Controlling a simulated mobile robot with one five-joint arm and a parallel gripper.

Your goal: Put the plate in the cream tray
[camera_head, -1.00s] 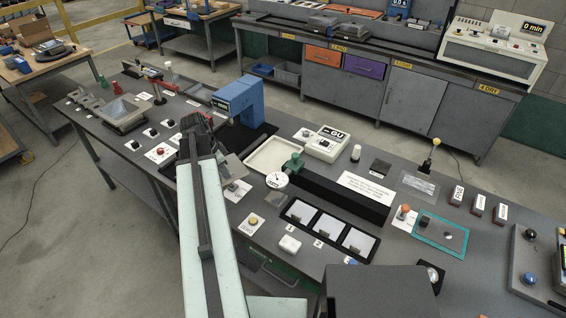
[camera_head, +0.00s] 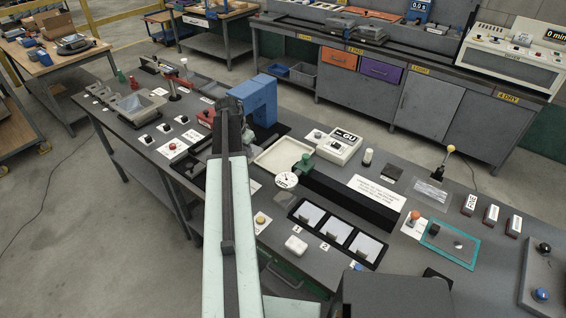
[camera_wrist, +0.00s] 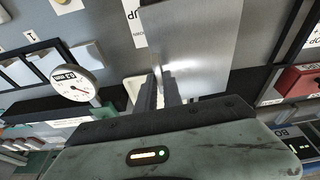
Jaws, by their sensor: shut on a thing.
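The plate (camera_wrist: 203,45) is a flat grey metal sheet. In the wrist view it fills the upper middle, in front of my gripper (camera_wrist: 160,76), whose narrow dark fingers are shut on its near part. In the head view my arm hides most or all of the plate and the fingertips. The cream tray (camera_head: 264,166) is a shallow, light rectangular tray on the bench, just right of my arm in the head view. Its visible part looks empty.
A blue press-like machine (camera_head: 262,100) stands behind the tray. A green fixture with a round dial (camera_head: 286,180) stands at the tray's front right. A white instrument box (camera_head: 339,147) is to its right. Three framed pads (camera_head: 336,235) lie nearer the front.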

